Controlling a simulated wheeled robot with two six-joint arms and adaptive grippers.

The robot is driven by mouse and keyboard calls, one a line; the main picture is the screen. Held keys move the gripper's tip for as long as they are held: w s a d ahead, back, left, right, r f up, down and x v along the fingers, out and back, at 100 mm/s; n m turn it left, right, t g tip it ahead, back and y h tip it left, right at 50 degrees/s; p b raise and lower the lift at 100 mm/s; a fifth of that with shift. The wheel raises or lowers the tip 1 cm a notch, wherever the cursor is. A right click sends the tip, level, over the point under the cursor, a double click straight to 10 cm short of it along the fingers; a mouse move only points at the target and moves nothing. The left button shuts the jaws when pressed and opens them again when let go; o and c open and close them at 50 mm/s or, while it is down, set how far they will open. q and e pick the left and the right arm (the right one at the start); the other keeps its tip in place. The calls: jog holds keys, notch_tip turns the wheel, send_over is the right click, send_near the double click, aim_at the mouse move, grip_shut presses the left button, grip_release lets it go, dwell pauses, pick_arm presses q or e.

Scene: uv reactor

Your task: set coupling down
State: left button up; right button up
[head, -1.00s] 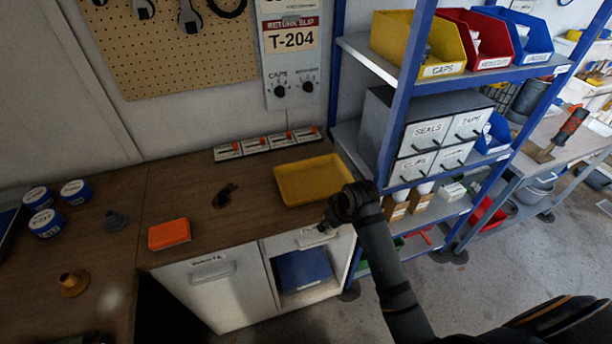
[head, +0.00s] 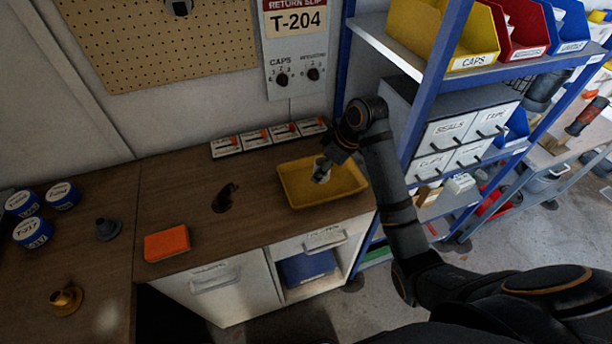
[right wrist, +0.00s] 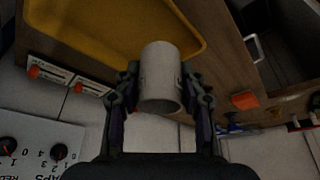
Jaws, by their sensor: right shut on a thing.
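The coupling is a short white-grey hollow cylinder (right wrist: 160,78), held between the two fingers of my right gripper (right wrist: 161,88) in the right wrist view. In the head view my right gripper (head: 324,168) is over the yellow tray (head: 360,188) with the pale coupling (head: 320,176) at its tips. The tray's rim also shows beyond the coupling in the right wrist view (right wrist: 100,35). I cannot tell whether the coupling touches the tray floor. My left gripper is not in view.
An orange block (head: 167,243) and a dark object (head: 225,198) lie on the wooden counter left of the tray. Several small switch boxes (head: 256,138) line the wall behind. A blue-framed shelf (head: 428,85) stands close on the right.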

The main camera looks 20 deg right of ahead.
jog(key=w+a+f, duration=0.1)
jog(key=f, duration=0.1)
jog(key=w+a+f, duration=0.1)
jog(key=w, duration=0.1)
jog(key=w+a+f+p, duration=0.1)
jog(key=w+f, duration=0.1)
jog(key=shift+w+f, duration=0.1)
jog(key=shift+f, duration=0.25)
jog(key=shift+w+f, duration=0.2)
jog(key=shift+f, duration=0.1)
jog(key=shift+w+a+f, duration=0.15)
jog(key=shift+a+f, duration=0.1)
notch_tip(320, 180, down, 2)
jog(key=shift+f+p, duration=0.25)
jog(key=shift+p, duration=0.65)
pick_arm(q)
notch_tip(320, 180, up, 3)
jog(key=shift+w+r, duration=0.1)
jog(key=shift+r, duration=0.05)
pick_arm(e)
jog(key=shift+f, duration=0.3)
jog(key=o, duration=1.1)
jog(key=shift+f, duration=0.1)
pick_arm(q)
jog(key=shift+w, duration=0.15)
